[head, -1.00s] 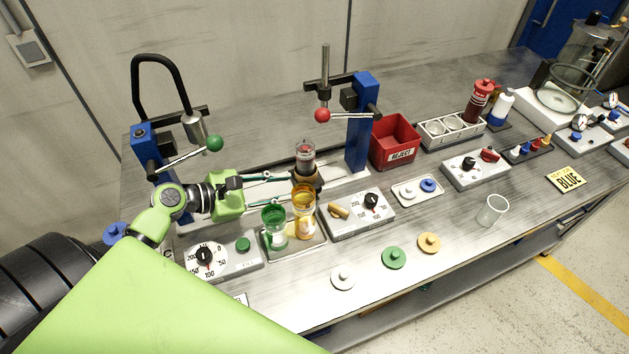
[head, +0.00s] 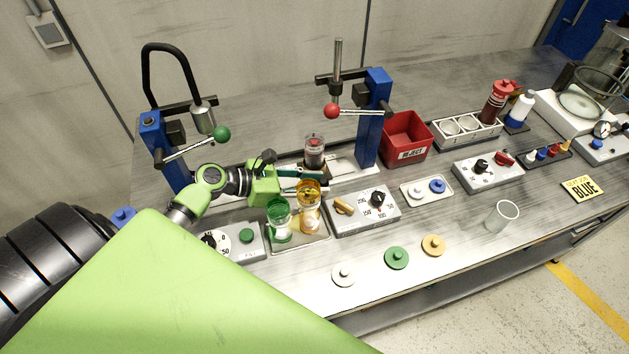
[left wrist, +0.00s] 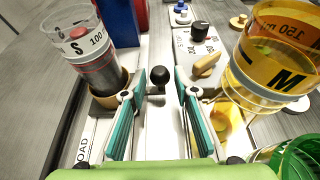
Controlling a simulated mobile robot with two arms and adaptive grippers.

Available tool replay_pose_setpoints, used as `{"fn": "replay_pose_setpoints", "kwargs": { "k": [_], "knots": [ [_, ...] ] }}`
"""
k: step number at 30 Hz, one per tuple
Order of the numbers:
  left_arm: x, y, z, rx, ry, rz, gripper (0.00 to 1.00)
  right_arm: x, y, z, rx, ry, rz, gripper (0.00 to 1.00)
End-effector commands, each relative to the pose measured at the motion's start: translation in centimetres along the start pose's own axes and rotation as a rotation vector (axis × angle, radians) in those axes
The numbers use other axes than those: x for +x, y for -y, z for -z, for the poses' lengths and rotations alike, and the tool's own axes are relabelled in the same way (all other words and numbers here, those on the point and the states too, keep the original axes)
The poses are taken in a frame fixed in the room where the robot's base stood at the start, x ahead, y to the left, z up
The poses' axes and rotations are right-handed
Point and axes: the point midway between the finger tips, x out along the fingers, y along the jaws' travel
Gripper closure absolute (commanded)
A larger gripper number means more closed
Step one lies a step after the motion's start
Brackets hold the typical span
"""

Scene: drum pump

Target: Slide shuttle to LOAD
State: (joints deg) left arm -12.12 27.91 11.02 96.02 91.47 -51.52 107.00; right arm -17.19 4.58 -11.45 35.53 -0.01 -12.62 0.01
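A black ball knob (left wrist: 160,75) stands beside the holder. My left gripper (head: 312,178) reaches in from the left, low beside the cup. In the left wrist view, its teal fingers (left wrist: 161,100) are apart and empty, with the knob centred between and just beyond their tips. Lettering ending in OAD (left wrist: 82,150) shows on the white rail (left wrist: 66,125) at lower left. My right gripper is out of view.
An amber cup (head: 309,196) and a green cup (head: 279,222) stand on a tray close in front of the gripper. A blue press with a red-ball lever (head: 331,111) stands behind. A dial box (head: 363,210) and red reject bin (head: 405,138) are to the right.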

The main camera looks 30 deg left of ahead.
Motion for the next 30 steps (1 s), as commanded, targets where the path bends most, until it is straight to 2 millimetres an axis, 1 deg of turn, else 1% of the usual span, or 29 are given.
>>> {"fn": "replay_pose_setpoints", "kwargs": {
  "k": [6,7,8,9,10,14,17,20,27,30],
  "knots": [
    [0.1,0.0,0.0,0.001,0.0,0.0,0.73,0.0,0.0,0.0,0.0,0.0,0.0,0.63],
    [0.1,0.0,0.0,0.001,0.0,0.0,0.78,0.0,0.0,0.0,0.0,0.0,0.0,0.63],
    [0.1,0.0,0.0,0.001,-0.001,0.0,0.85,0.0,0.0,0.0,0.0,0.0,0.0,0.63],
    [0.1,0.0,0.0,0.001,-0.001,0.0,0.96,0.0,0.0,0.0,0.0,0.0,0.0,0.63],
    [0.1,0.0,0.0,0.001,-0.001,0.0,1.0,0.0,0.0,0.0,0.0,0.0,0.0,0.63],
    [0.0,0.0,0.0,0.001,-0.001,-0.001,1.0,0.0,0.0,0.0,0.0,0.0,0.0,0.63],
    [-0.4,0.0,0.2,0.0,-0.003,0.0,1.0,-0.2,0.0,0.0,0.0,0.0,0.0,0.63],
    [-1.6,0.0,0.8,-0.002,-0.005,0.0,1.0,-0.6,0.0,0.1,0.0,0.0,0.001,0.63],
    [-5.7,0.0,2.4,-0.003,-0.007,0.001,1.0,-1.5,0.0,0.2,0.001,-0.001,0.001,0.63],
    [-7.0,0.0,3.0,-0.002,-0.006,0.001,1.0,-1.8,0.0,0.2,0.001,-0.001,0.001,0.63]
  ]
}}
